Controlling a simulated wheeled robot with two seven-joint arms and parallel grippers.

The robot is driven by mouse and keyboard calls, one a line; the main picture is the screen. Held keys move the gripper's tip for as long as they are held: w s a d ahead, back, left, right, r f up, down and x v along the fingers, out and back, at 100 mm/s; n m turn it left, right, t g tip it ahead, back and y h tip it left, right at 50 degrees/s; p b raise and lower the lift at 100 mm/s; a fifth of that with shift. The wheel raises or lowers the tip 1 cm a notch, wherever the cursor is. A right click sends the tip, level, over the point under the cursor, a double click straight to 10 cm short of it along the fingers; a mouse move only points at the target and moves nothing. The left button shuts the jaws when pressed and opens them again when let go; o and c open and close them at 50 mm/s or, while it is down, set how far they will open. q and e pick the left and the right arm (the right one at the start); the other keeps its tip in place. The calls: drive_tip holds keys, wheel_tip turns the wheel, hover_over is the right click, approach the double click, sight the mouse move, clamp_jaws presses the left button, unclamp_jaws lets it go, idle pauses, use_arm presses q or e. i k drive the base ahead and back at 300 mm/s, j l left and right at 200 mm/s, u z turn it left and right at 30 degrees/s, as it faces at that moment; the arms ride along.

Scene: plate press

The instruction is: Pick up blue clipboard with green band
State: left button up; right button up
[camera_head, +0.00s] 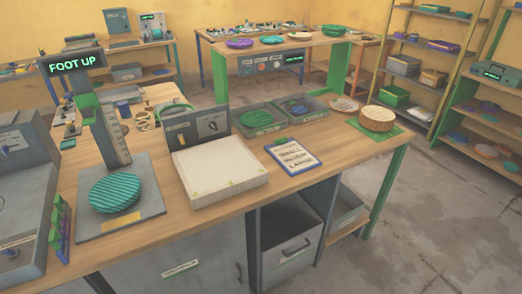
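A blue clipboard (271,159) lies flat on the wooden workbench (330,150), right of the middle of the view. It carries a pale sheet with dark lettering that seems to read "SMALL", "MEDIUM" and "LARGE". A small green part shows at its upper edge. Nothing covers it, and it lies close to the bench's front edge. Neither of my grippers shows in the view.
A white-topped box (218,168) stands left of the clipboard. Two grey trays with round plates (262,122) and (296,107) lie behind it. A round wooden block (377,118) is at the right end. A press (120,185) holds a teal disc further left.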

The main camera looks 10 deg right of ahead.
sight(293, 158)
drive_tip(key=i+l+u, duration=0.2)
drive_tip(key=l, duration=0.3)
drive_tip(key=i+l+u, duration=0.2)
drive_tip(key=l, duration=0.35)
drive_tip(key=l+u, duration=0.2)
drive_tip(key=l, duration=0.3)
drive_tip(key=l+u, duration=0.15)
drive_tip(key=l, duration=0.4)
